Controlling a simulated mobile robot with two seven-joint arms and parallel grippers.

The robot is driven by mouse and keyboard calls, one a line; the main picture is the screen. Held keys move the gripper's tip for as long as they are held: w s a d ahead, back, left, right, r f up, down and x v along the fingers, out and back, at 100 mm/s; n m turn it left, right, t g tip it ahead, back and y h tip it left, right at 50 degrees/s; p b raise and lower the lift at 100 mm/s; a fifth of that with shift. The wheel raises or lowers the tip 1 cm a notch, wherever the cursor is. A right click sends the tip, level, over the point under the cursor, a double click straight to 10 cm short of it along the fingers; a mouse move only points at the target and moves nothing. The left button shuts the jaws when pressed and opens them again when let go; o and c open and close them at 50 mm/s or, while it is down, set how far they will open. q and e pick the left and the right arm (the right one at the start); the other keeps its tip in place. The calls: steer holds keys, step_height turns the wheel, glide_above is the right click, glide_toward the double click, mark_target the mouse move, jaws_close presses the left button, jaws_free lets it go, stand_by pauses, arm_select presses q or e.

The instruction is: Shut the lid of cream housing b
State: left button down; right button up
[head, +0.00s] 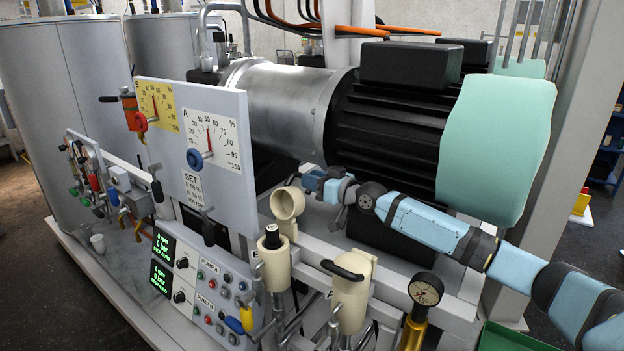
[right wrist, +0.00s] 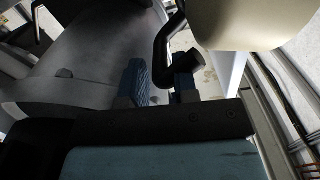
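Cream housing b (head: 273,265) stands by the letter B, with a dark part in its open top. Its cream lid (head: 287,205) is raised behind it, hollow underside towards me. My right gripper (head: 318,183) is behind and to the right of this lid. In the right wrist view, its two fingers (right wrist: 160,82) are apart. A black curved handle (right wrist: 165,40) comes down beside a cream surface (right wrist: 250,22), and its bend lies between the fingers, near the right one. I cannot tell whether they touch. My left gripper is not in view.
Cream housing a (head: 351,300), with a black handle on its closed top, stands to the right. A pressure gauge (head: 425,289) is right of it. A dial panel (head: 197,150) rises on the left. The big motor (head: 400,125) sits behind my right arm.

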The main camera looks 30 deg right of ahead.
mark_target(295, 191)
steer(key=shift+w, duration=0.25)
jaws_close()
steer(key=shift+a, duration=0.1)
steer(key=a+r+n+p, duration=0.1)
steer(key=p, duration=0.1)
steer(key=s+a+r+n+p, duration=0.1)
steer(key=n+p, duration=0.1)
steer(key=shift+s+a+r, duration=0.15)
steer(key=shift+a, duration=0.25)
steer(key=shift+s+a+r+n+p, duration=0.1)
steer(key=shift+s+a+n+p, duration=0.1)
steer(key=shift+a+n+p, duration=0.35)
steer(key=shift+s+a+r+n+p, duration=0.1)
steer(key=shift+s+a+n+p, duration=0.1)
steer(key=shift+a+n+p, duration=0.3)
steer(key=shift+s+a+n+p, duration=0.35)
steer(key=shift+a+n, duration=0.45)
steer(key=shift+n, duration=0.15)
